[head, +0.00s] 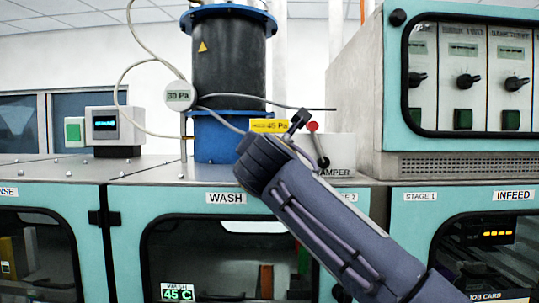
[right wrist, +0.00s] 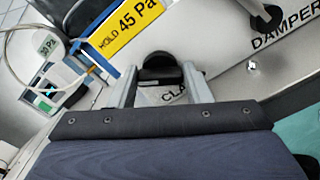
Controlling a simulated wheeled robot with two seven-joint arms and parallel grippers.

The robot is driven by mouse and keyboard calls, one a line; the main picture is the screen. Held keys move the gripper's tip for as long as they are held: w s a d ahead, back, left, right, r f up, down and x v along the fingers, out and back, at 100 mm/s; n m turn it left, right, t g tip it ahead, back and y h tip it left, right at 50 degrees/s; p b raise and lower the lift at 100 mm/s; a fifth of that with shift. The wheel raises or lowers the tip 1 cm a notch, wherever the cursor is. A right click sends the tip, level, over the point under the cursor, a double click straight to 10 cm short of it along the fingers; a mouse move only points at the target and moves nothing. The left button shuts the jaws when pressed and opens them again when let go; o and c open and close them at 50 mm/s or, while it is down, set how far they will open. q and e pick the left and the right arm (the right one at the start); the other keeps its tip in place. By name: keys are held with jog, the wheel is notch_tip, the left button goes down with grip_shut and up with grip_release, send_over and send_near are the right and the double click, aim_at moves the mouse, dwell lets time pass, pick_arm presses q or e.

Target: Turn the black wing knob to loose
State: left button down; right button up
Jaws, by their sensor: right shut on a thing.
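The black wing knob (right wrist: 160,72) shows in the right wrist view, on the pale panel just below the yellow HOLD 45 Pa sign. My right gripper (right wrist: 160,84) has one grey finger on each side of the knob and is shut on it. A label starting "CLA" lies just below the knob, partly covered by the gripper. In the head view my right wrist (head: 262,160) hides the knob and the fingers. My left gripper is in neither view.
The damper lever with its red ball (head: 312,127) stands close to the right of my wrist. A yellow 45 Pa sign (head: 269,125) is just above it. A black cylinder (head: 229,65) with blue flanges rises behind. A small display box (head: 115,126) stands at left.

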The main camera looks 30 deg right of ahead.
jog(key=m, duration=0.3)
jog(key=shift+f+m+b, duration=0.1)
jog(key=shift+m+b, duration=0.2)
jog(key=shift+m, duration=0.1)
jog(key=m+b, duration=0.1)
jog(key=m, duration=0.3)
jog(key=shift+d+f, duration=0.1)
jog(key=m+b, duration=0.1)
jog(key=m, duration=0.4)
jog(key=shift+f, duration=0.1)
jog(key=shift+m+b, duration=0.8)
jog(key=shift+m, duration=1.4)
jog(key=o, duration=1)
